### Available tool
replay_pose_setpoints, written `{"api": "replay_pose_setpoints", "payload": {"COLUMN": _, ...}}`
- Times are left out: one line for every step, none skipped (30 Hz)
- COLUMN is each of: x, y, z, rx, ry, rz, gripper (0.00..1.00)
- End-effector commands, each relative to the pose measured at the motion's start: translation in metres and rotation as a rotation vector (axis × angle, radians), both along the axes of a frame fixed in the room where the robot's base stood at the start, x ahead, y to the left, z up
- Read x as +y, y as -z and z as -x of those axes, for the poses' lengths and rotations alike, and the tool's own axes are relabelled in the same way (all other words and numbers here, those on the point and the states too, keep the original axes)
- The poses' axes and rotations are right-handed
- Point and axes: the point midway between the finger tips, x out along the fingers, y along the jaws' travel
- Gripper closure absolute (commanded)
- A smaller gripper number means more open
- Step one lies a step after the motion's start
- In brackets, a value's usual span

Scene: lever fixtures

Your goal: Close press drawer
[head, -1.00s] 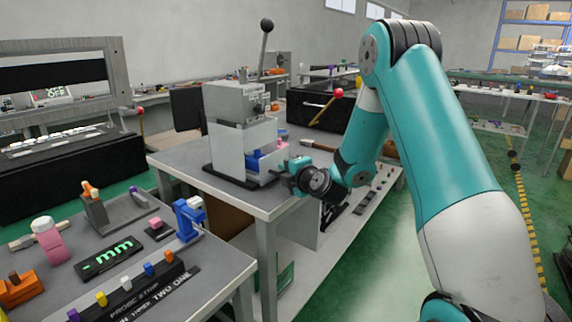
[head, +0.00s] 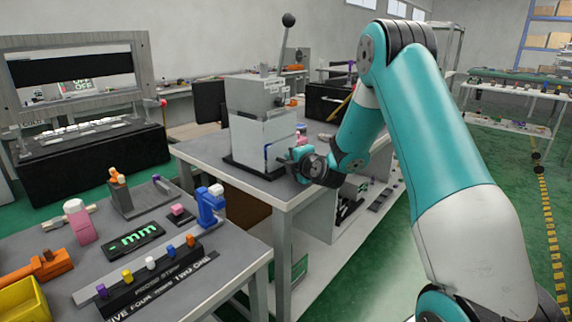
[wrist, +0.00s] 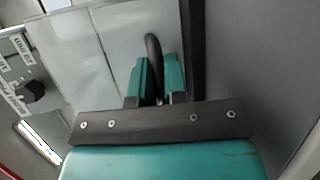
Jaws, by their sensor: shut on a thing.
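The grey press (head: 256,98) stands on the bench with its black-knobbed lever (head: 284,45) up. My gripper (head: 286,158) is at the right side of this part. In the wrist view, my two teal fingers (wrist: 158,80) are shut around a dark curved handle (wrist: 153,52) in front of a flat grey panel (wrist: 110,50). The inside of the drawer is mostly hidden.
A nearer table (head: 225,258) at left holds a blue fixture (head: 211,205), a green-lettered display (head: 133,240) and a strip of coloured knobs (head: 150,270). A large black-based machine (head: 90,165) stands behind. Green floor is open at right.

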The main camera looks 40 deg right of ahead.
Motion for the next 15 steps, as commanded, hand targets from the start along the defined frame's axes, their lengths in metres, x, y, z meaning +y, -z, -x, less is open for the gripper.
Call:
{"api": "replay_pose_setpoints", "payload": {"x": -0.0014, "y": -0.0002, "z": -0.0016, "rx": -0.003, "ry": 0.001, "rz": -0.001, "gripper": 1.0}}
{"api": "replay_pose_setpoints", "payload": {"x": -0.0014, "y": -0.0004, "z": -0.0017, "rx": -0.003, "ry": 0.001, "rz": -0.001, "gripper": 1.0}}
{"api": "replay_pose_setpoints", "payload": {"x": -0.0013, "y": -0.0007, "z": -0.0018, "rx": -0.004, "ry": 0.001, "rz": -0.001, "gripper": 1.0}}
{"api": "replay_pose_setpoints", "payload": {"x": -0.0012, "y": -0.0009, "z": -0.002, "rx": -0.004, "ry": 0.001, "rz": -0.001, "gripper": 1.0}}
{"api": "replay_pose_setpoints", "payload": {"x": -0.0011, "y": -0.001, "z": -0.0021, "rx": -0.005, "ry": 0.001, "rz": -0.001, "gripper": 1.0}}
{"api": "replay_pose_setpoints", "payload": {"x": -0.001, "y": -0.0012, "z": -0.0024, "rx": -0.006, "ry": 0.001, "rz": -0.001, "gripper": 1.0}}
{"api": "replay_pose_setpoints", "payload": {"x": -0.001, "y": -0.0013, "z": -0.0025, "rx": -0.006, "ry": 0.001, "rz": 0.0, "gripper": 1.0}}
{"api": "replay_pose_setpoints", "payload": {"x": -0.001, "y": -0.0014, "z": -0.0026, "rx": -0.007, "ry": 0.001, "rz": 0.0, "gripper": 0.8}}
{"api": "replay_pose_setpoints", "payload": {"x": -0.0009, "y": -0.0014, "z": -0.0026, "rx": -0.007, "ry": 0.001, "rz": 0.0, "gripper": 0.78}}
{"api": "replay_pose_setpoints", "payload": {"x": -0.0009, "y": -0.0015, "z": -0.0026, "rx": -0.007, "ry": 0.0, "rz": 0.001, "gripper": 0.78}}
{"api": "replay_pose_setpoints", "payload": {"x": -0.0008, "y": -0.0016, "z": -0.0025, "rx": -0.007, "ry": 0.0, "rz": 0.001, "gripper": 0.78}}
{"api": "replay_pose_setpoints", "payload": {"x": -0.0007, "y": -0.0015, "z": -0.0025, "rx": -0.007, "ry": 0.0, "rz": 0.001, "gripper": 0.78}}
{"api": "replay_pose_setpoints", "payload": {"x": -0.0005, "y": -0.0016, "z": -0.0024, "rx": -0.007, "ry": 0.0, "rz": 0.001, "gripper": 0.78}}
{"api": "replay_pose_setpoints", "payload": {"x": -0.0005, "y": -0.0016, "z": -0.0024, "rx": -0.007, "ry": 0.0, "rz": 0.001, "gripper": 0.78}}
{"api": "replay_pose_setpoints", "payload": {"x": -0.0004, "y": -0.0016, "z": -0.0023, "rx": -0.007, "ry": 0.0, "rz": 0.001, "gripper": 0.78}}
